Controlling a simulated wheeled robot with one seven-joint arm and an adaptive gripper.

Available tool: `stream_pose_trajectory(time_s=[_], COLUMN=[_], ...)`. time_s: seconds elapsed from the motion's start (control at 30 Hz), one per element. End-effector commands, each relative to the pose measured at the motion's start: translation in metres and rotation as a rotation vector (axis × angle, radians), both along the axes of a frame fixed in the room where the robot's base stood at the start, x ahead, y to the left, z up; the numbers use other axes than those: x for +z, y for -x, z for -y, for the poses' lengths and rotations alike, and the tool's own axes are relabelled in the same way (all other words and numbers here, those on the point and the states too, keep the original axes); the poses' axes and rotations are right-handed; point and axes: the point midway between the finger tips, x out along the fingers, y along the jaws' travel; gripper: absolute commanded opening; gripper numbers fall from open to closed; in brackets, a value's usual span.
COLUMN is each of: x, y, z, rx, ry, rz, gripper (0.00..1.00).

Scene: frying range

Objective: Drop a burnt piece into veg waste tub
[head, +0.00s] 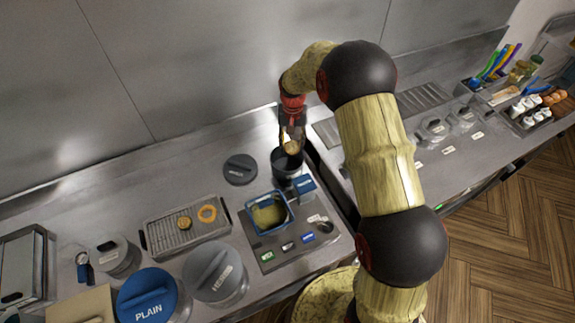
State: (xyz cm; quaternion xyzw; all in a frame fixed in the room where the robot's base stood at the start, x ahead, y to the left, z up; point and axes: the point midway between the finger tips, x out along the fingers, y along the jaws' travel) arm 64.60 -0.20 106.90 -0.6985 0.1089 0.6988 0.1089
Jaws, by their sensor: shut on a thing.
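My gripper (291,135) points down at the back of the counter and is shut on a round golden-brown piece (291,148). The piece is in the air over or just behind the mouth of a dark round tub (285,172); the exact gap cannot be told. The writing on that tub is not readable, so I cannot tell whether it is the veg waste tub. A round brown piece (184,223) and an orange ring (207,213) lie on a wire rack tray (160,239). Whether any piece is burnt is hard to tell.
A blue-rimmed container (249,215) with yellowish contents stands on a grey board (318,246) in front of the dark tub. A dark lid (240,163) lies to the left. Lidded tubs, one blue marked PLAIN (148,298), stand at front left.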

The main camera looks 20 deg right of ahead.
Motion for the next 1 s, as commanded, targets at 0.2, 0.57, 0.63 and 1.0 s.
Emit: stream_pose_trajectory(time_s=[0.2, 0.57, 0.63, 1.0], x=[0.000, 0.000, 0.000, 0.035], y=[0.000, 0.000, 0.000, -0.001], z=[0.000, 0.000, 0.000, 0.000], rx=[0.000, 0.000, 0.000, 0.000], ry=[0.000, 0.000, 0.000, 0.000], rz=[0.000, 0.000, 0.000, 0.004], gripper=[0.49, 0.62, 0.62, 0.62])
